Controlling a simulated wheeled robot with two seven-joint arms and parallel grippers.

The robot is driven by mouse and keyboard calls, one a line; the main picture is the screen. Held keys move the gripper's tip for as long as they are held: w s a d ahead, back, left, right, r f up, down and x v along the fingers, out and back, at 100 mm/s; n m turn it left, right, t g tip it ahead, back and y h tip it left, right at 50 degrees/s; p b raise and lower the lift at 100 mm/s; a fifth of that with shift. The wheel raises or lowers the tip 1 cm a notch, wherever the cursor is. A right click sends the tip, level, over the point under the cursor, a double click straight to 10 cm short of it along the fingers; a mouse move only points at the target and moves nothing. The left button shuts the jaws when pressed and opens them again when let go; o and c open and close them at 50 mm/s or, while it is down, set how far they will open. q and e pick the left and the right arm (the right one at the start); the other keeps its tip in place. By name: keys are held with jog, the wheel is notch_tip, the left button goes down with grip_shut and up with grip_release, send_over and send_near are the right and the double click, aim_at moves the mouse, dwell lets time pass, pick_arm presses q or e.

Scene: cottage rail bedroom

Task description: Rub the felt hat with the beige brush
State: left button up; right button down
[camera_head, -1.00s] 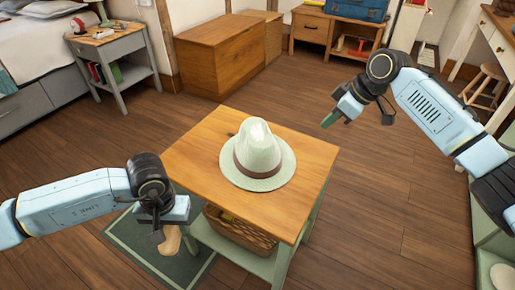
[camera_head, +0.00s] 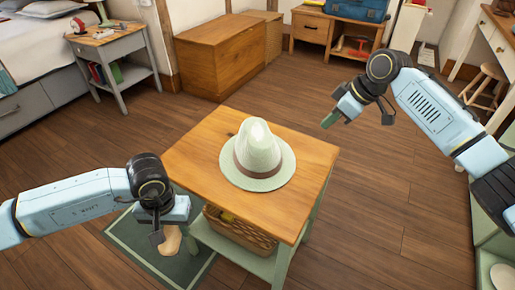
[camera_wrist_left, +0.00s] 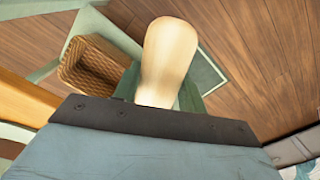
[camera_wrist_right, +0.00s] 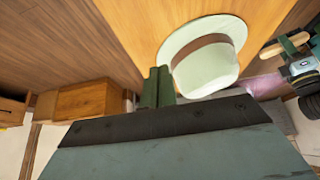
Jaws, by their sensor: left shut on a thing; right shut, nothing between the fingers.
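The felt hat (camera_head: 258,153) is pale green with a brown band. It sits upright on the wooden tabletop (camera_head: 205,150), and it also shows in the right wrist view (camera_wrist_right: 207,62). My left gripper (camera_head: 168,228) is shut on the beige brush (camera_head: 170,240), left of the table and lower than the hat. In the left wrist view the brush (camera_wrist_left: 168,55) shows as a smooth rounded beige shape; its bristles are not visible. My right gripper (camera_head: 328,121) is shut and empty, to the right of the hat and apart from it. Its green fingers show in the right wrist view (camera_wrist_right: 158,88).
A wicker basket (camera_head: 240,232) stands on the table's lower shelf. A green mat (camera_head: 150,248) lies on the floor under the left gripper. Wooden chests (camera_head: 222,60) and a grey side table (camera_head: 112,50) stand behind. The floor right of the table is clear.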

pick_arm(q)
jog(key=shift+r, duration=0.15)
pick_arm(e)
jog(key=shift+f, duration=1)
jog(key=shift+f, duration=2)
dwell(0.4)
